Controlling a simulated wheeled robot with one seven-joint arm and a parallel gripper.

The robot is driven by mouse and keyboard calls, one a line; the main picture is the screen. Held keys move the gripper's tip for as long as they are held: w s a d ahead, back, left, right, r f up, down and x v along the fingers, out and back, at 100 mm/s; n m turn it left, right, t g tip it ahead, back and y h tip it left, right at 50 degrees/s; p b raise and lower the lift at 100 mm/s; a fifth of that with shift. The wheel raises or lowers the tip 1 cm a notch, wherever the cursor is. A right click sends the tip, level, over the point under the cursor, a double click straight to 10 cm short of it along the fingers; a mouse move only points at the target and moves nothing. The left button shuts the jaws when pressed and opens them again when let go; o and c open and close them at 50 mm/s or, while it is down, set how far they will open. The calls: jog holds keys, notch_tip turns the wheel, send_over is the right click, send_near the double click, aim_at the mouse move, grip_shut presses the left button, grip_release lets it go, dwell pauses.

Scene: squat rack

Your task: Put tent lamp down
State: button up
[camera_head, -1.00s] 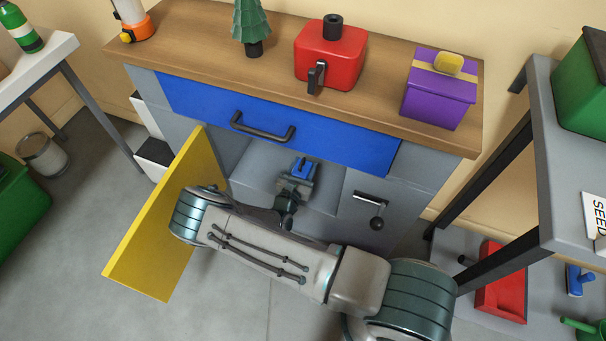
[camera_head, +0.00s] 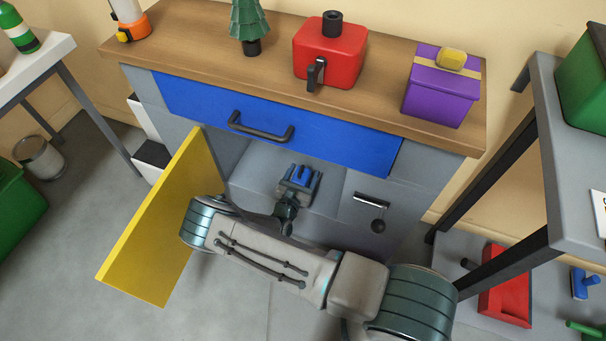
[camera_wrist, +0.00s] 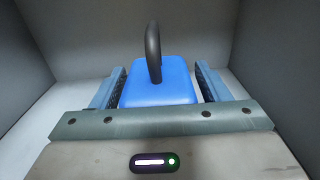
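The tent lamp, a blue block with a dark arched handle, shows in the wrist view (camera_wrist: 160,85) and small inside the cabinet in the head view (camera_head: 301,176). It stands upright on the light floor of the open grey compartment (camera_head: 256,165). My gripper (camera_head: 303,178) reaches into that compartment. In the wrist view my gripper (camera_wrist: 160,88) has one finger on each side of the lamp, with a narrow gap on both sides, so it is open around it. The lamp's lower part is hidden by my gripper.
The yellow door (camera_head: 165,225) stands open to the left of my arm. The blue drawer (camera_head: 275,120) is shut above the compartment. A dark handle (camera_head: 375,210) is to the right. The wooden top holds a red box (camera_head: 330,55) and a purple box (camera_head: 440,95).

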jog(key=shift+r, duration=0.15)
jog(key=shift+s+a, duration=0.1)
jog(key=shift+s, duration=0.1)
jog(key=p+v, duration=0.1)
jog(key=v, duration=1)
jog(key=shift+s+p, duration=0.3)
jog(key=shift+p, duration=0.1)
jog(key=shift+r, duration=0.15)
